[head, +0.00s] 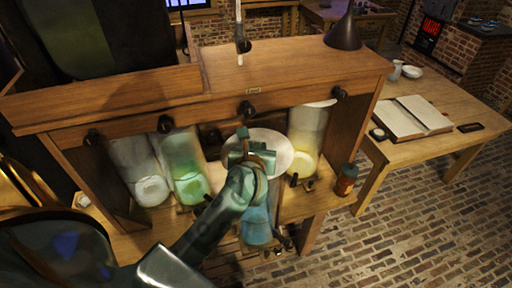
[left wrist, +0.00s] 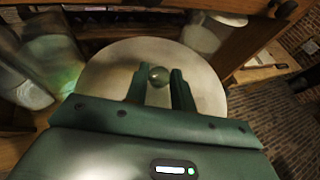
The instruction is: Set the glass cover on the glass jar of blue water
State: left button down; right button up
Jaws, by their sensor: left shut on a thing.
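The glass cover (head: 278,148) is a pale round disc with a small round knob. My left gripper (head: 252,150) is shut on that knob. In the left wrist view the two fingers (left wrist: 159,80) stand on either side of the knob, and the cover (left wrist: 105,75) spreads beyond them. The glass jar of blue water (head: 257,226) stands at the front of the bench, partly hidden by my left wrist. In the head view the cover shows above the blue jar; whether they touch is hidden. My right gripper is not in view.
A jar of green water (head: 188,180) and a pale jar (head: 148,185) stand left under the wooden shelf (head: 290,65). A jar with yellow water (head: 304,140) stands right. Dark knobs line the shelf front. A small dark red bottle (head: 346,180) is at the right edge.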

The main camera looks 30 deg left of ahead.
pick_arm(q)
jog(key=shift+f, duration=0.1)
jog(key=c, duration=1.5)
grip_release()
jog(key=shift+o, duration=0.2)
jog(key=shift+p+v, duration=1.3)
jog(key=shift+v, duration=1.7)
jog(key=shift+p+v, duration=0.7)
jog(key=shift+v, duration=1.85)
jog(key=shift+a, duration=0.1)
